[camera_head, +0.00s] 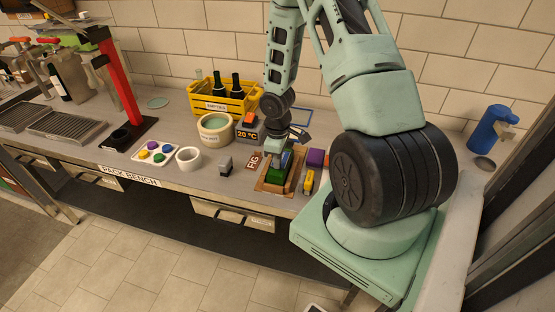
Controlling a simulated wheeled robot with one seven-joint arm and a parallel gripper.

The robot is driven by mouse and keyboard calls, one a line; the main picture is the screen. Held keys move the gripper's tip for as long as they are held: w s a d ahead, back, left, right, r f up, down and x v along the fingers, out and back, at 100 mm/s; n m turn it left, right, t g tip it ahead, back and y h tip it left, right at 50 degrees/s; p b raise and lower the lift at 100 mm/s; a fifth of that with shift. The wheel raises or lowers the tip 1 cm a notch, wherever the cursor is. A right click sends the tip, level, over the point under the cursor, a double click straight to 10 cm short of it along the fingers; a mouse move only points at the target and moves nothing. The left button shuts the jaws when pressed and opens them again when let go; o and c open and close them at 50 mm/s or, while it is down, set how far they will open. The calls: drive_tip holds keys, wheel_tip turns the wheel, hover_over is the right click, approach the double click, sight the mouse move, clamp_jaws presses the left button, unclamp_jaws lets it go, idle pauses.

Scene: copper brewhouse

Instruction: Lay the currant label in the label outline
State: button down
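My gripper (286,153) points down over a brown wooden tray (262,187) near the front edge of the bench. A green object (277,173) sits in this tray just below the fingers. The fingertips are small and partly hidden, so I cannot tell if they are apart or hold something. A brown label reading FIG (253,160) lies just left of the tray. I cannot make out a label reading currant. A blue rectangular outline (300,115) shows on the bench behind my gripper, partly hidden; I cannot tell whether it is the label outline.
A purple box (316,158) and a yellow object (308,182) stand right of the tray. Left are a grey block (225,165), a white ring (188,158) and a tray of coloured pieces (141,153). Behind are a round tub (215,134), a 20 °C display (247,134) and a yellow bottle crate (216,106).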

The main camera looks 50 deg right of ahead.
drive_tip(key=c, duration=1.6)
unclamp_jaws()
drive_tip(key=shift+o, duration=0.2)
drive_tip(key=shift+r, duration=0.15)
wheel_tip(320, 180, up, 6)
drive_tip(key=p, duration=0.5)
drive_tip(key=shift+p, duration=0.35)
wheel_tip(320, 180, up, 17)
